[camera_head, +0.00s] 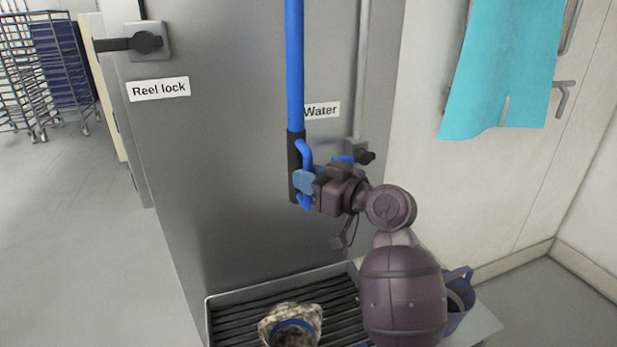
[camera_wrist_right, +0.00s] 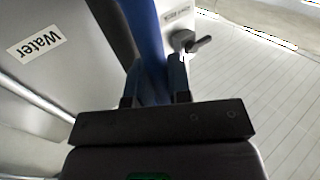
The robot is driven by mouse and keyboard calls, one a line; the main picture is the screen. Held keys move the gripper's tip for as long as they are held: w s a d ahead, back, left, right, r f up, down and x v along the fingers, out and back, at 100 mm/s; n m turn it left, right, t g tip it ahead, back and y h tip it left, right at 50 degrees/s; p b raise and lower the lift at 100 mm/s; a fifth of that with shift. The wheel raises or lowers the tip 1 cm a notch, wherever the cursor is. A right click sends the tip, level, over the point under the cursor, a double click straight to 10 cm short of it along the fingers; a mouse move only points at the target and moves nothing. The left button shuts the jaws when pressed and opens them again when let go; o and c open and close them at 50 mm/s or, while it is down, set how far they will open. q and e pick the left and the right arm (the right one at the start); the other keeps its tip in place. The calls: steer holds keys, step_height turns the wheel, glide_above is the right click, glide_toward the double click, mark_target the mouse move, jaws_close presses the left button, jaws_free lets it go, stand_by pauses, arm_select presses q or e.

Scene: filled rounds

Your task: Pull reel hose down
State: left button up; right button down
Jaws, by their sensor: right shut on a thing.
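The blue reel hose (camera_head: 295,70) hangs straight down from the top of the head view in front of the grey metal panel. Its lower end has a black grip (camera_head: 295,165) with a blue lever (camera_head: 305,155). My right gripper (camera_head: 306,182) is shut on the hose's lower end, at the grip and lever. My left gripper does not show.
A reel lock lever (camera_head: 145,42) sits on the panel at the upper left. A grated tray (camera_head: 240,297) below holds a soiled round vessel (camera_head: 290,324). A blue bucket (camera_head: 460,290) stands at right.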

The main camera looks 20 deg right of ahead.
arm_select(q)
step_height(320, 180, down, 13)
steer(key=b, duration=1.4)
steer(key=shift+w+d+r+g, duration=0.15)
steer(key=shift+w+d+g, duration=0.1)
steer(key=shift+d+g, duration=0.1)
arm_select(e)
step_height(320, 180, down, 23)
steer(key=shift+r, duration=0.1)
